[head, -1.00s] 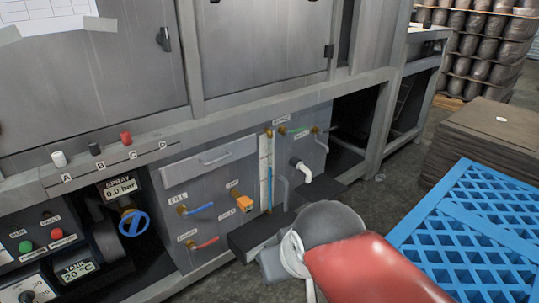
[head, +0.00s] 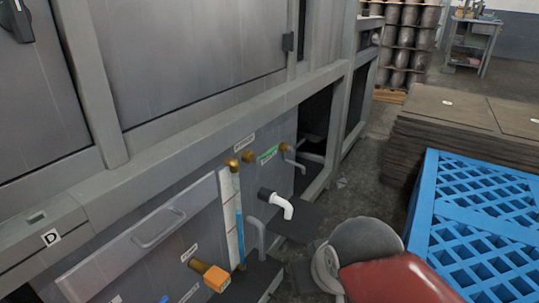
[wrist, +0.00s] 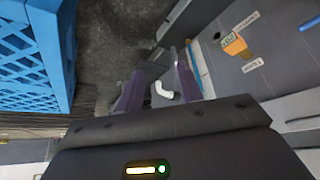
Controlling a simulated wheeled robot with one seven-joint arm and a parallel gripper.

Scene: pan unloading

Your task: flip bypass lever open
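Several valve levers sit on the grey machine panel. Their labels are too small to read, so I cannot tell which is the bypass lever. An orange handle (head: 215,279) on a brass stem is at the lower middle of the head view; it also shows in the wrist view (wrist: 235,46). A green lever (head: 267,154) on a brass fitting is further back, with another brass fitting (head: 284,147) beside it. My gripper (wrist: 158,68) is open and empty in the wrist view, its fingers apart. The head view hides it behind my red and grey arm.
A white elbow pipe (head: 281,204) juts from the panel; in the wrist view it appears between the fingers (wrist: 164,90). A vertical sight tube (head: 239,225) stands left of it. A blue slatted pallet (head: 485,215) and stacked brown sheets (head: 460,118) are on the right.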

